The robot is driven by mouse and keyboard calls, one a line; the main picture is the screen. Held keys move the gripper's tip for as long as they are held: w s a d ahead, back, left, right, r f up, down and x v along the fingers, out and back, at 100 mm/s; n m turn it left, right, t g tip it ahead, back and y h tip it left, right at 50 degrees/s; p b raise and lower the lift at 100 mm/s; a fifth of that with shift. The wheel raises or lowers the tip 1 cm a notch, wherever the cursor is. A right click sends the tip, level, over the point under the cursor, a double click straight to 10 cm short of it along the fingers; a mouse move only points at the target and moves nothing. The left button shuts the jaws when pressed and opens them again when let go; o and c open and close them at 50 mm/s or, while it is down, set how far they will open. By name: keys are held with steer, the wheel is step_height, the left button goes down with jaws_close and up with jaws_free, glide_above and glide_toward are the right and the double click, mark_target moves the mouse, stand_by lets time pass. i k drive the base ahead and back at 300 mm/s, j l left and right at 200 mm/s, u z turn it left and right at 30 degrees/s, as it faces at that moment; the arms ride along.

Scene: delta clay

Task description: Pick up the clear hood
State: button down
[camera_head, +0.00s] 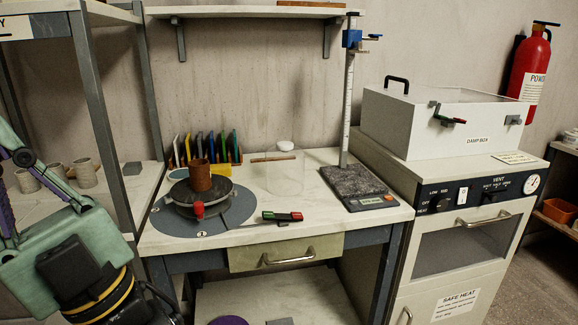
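A clear, see-through hood (288,178) appears to stand upright on the white worktop, right of the round grey turntable plate. Its outline is faint. A brown bar (272,158) and a white rounded piece (285,146) show at its top; I cannot tell whether both belong to it. My gripper end (125,308) is at the lower left, in front of the shelf and well apart from the hood. Its fingers are not clearly visible and the frame's bottom edge cuts it off, so its opening cannot be told.
A red-and-green handled tool (283,217) lies in front. A scale (358,187) with an upright post stands right. A rack of colored cards (208,150) is behind. A drawer handle (288,257) protrudes below.

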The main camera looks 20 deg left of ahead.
mark_target(284, 161)
steer(key=i+l+u, duration=0.1)
steer(key=i, duration=1.45)
